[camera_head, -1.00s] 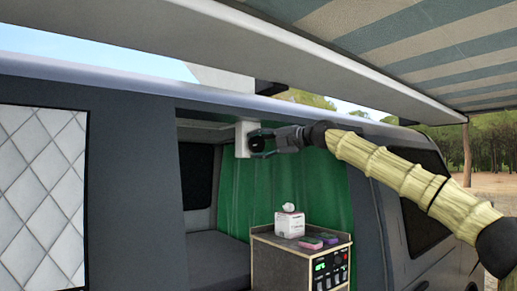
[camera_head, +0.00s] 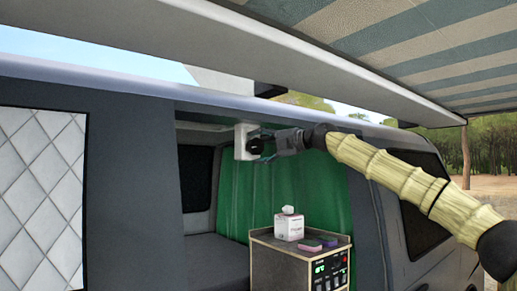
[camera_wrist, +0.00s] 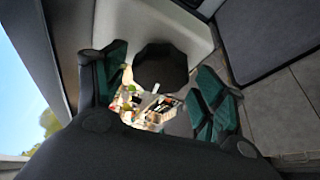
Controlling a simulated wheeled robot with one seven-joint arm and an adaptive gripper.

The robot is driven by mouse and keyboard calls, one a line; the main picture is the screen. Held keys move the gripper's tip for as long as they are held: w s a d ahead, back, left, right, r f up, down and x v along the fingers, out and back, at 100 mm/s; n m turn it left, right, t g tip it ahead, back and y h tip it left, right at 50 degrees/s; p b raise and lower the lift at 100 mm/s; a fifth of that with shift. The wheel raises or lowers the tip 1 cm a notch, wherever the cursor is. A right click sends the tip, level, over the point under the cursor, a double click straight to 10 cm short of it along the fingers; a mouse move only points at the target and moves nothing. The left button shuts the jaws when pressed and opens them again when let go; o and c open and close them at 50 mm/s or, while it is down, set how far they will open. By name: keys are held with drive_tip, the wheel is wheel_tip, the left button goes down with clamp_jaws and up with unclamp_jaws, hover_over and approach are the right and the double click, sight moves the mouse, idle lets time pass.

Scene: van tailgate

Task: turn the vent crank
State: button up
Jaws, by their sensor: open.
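The vent crank shows as a dark round knob (camera_head: 254,146) on a white housing (camera_head: 241,141) at the top of the van's side opening. In the wrist view, the knob (camera_wrist: 160,68) is black and many-sided, with a small pale mark at its lower edge. My gripper (camera_head: 265,147) is at the knob from the right, fingers spread. I cannot tell whether the fingertips reach past the knob's face.
A cabinet (camera_head: 262,265) below carries a tissue box (camera_head: 289,224) and small coloured packs (camera_head: 315,244). A green curtain (camera_head: 300,185) hangs behind. The awning (camera_head: 430,50) and its pale case (camera_head: 330,65) extend above the arm. The van's door frame (camera_head: 365,220) stands right of the opening.

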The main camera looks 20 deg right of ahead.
drive_tip(key=f+v, duration=0.1)
drive_tip(key=v, duration=1)
drive_tip(key=shift+s+d+r, duration=0.25)
drive_tip(key=shift+d+r, duration=0.05)
drive_tip(key=shift+r, duration=0.1)
